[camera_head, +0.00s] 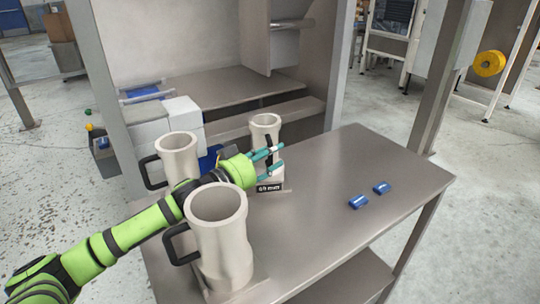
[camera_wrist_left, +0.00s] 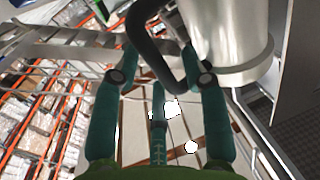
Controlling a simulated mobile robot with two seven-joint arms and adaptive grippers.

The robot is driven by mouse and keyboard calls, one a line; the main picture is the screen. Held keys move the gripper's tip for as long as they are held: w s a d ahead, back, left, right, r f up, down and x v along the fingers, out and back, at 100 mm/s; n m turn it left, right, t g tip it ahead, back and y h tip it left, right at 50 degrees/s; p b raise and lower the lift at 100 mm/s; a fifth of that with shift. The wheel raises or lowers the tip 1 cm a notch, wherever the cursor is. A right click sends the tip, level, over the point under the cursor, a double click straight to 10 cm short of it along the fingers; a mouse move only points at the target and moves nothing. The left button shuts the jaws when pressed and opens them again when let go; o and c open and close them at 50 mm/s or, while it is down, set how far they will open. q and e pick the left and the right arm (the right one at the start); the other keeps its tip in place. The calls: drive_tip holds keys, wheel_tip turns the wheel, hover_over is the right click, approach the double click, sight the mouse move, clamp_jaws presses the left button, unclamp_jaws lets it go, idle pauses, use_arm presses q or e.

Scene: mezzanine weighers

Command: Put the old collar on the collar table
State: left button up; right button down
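Three pale metal mug-shaped collars stand on the steel table (camera_head: 350,190): a near one (camera_head: 220,240), a left one (camera_head: 178,155) and a far one (camera_head: 265,128). The near and left ones show black handles. A small black "mm" label is at the foot of the far collar; I cannot tell which collar is the old one. My left gripper (camera_head: 268,161) is in front of the far collar. In the left wrist view my left gripper (camera_wrist_left: 160,62) has its fingers apart, with a dark curved handle (camera_wrist_left: 150,45) between them, beside a pale metal body (camera_wrist_left: 228,35).
Two small blue items (camera_head: 370,195) lie on the table's right part, with bare surface around them. White boxes (camera_head: 170,120) stand behind the left collar. A steel post (camera_head: 440,85) rises behind the table's right side. A yellow reel (camera_head: 489,63) hangs farther right.

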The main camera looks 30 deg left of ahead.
use_arm(q)
drive_tip(key=shift+r, duration=0.1)
drive_tip(key=b+v, duration=0.1)
drive_tip(key=v, duration=1.1)
drive_tip(key=shift+a, duration=0.1)
idle(0.5)
